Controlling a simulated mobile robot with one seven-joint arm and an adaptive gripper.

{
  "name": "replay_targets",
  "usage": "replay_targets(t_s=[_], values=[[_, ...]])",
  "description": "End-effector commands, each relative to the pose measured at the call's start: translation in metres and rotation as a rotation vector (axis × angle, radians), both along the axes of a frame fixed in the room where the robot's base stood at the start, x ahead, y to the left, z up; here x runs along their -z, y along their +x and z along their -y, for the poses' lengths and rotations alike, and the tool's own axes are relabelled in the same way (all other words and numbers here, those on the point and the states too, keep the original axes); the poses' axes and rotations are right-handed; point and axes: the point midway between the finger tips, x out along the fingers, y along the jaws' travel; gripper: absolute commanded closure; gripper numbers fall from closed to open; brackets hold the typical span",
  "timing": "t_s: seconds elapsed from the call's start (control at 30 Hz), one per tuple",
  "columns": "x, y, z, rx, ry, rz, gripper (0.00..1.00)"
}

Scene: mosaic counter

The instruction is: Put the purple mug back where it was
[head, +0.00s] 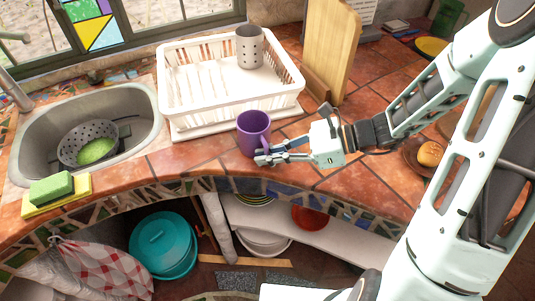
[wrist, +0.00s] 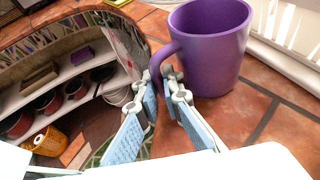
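The purple mug (head: 254,132) is upright at the front of the tiled counter, just in front of the dish rack. In the wrist view the mug (wrist: 212,45) fills the upper middle, its handle pointing toward my gripper. My gripper (head: 263,156) reaches in from the right, low beside the mug. In the wrist view the fingertips of my gripper (wrist: 161,78) are close together on both sides of the handle, and the gripper looks shut on it. I cannot tell whether the mug's base touches the tiles.
A white dish rack (head: 185,113) with a grey perforated cup (head: 250,47) stands behind the mug. The sink (head: 33,130) with a colander is at left, sponges (head: 52,188) at its front. A wooden board (head: 331,45) stands behind my gripper. Open shelves lie below the counter edge.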

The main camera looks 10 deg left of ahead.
Motion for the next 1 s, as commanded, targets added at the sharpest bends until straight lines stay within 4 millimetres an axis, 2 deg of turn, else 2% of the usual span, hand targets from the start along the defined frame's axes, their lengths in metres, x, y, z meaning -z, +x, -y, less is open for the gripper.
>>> replay_targets(t_s=[0.03,0.13,0.5,0.67,1.0], values=[[0.000,0.000,0.000,0.000,-0.001,0.000,0.87],[0.000,0.000,0.000,0.000,-0.001,0.000,0.76],[-0.005,0.001,0.002,0.002,-0.001,0.001,0.76],[-0.014,0.002,0.026,0.005,-0.003,0.002,0.76],[-0.041,0.004,0.091,0.004,-0.003,0.002,0.76]])
